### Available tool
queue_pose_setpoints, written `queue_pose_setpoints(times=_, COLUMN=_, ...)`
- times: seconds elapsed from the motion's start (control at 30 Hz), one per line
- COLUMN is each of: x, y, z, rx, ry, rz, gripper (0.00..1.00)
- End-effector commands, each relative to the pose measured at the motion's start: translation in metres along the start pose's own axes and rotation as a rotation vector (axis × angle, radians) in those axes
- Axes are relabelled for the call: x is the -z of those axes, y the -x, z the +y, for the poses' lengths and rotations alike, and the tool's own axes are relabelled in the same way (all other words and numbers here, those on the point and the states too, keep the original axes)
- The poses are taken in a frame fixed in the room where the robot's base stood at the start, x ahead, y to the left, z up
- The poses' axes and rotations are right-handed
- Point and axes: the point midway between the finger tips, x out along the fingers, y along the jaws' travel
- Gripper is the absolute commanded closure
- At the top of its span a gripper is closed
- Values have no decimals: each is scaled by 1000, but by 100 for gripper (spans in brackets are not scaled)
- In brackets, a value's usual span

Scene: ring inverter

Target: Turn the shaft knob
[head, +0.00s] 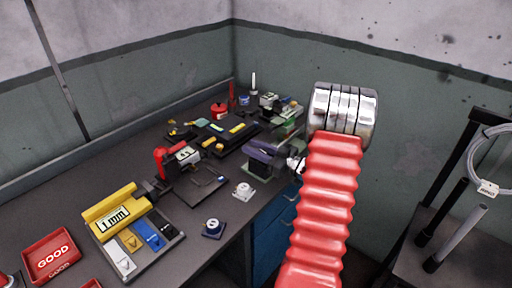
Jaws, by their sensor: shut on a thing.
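My arm rises through the middle right of the head view, its red ribbed link ending in a silver joint. My gripper (268,151) seems to be the dark purple-grey part left of the arm, at the right edge of the bench. It is small and partly hidden by the red link.
The dark workbench (222,238) holds a yellow 1 mm gauge block (115,212), a red GOOD tray (50,256), a red-handled tool (162,160) and small white and blue-grey knobbed blocks. Walls close in behind. A stand with a hanging cable loop (490,160) is at right.

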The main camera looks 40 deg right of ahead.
Motion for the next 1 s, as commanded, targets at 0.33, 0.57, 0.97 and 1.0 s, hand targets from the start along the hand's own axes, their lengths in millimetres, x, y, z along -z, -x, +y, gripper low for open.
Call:
queue_pose_setpoints(times=0.33, x=-1, y=1, z=-4, rx=140, ry=-1, rz=0, gripper=95)
queue_pose_setpoints(times=0.57, x=0, y=2, z=-5, rx=163, ry=-1, rz=1, gripper=95)
queue_pose_setpoints(times=0.97, x=0, y=1, z=-5, rx=162, ry=0, rz=1, gripper=66)
queue_pose_setpoints(times=1.0, x=0, y=1, z=-5, rx=162, ry=0, rz=1, gripper=63)
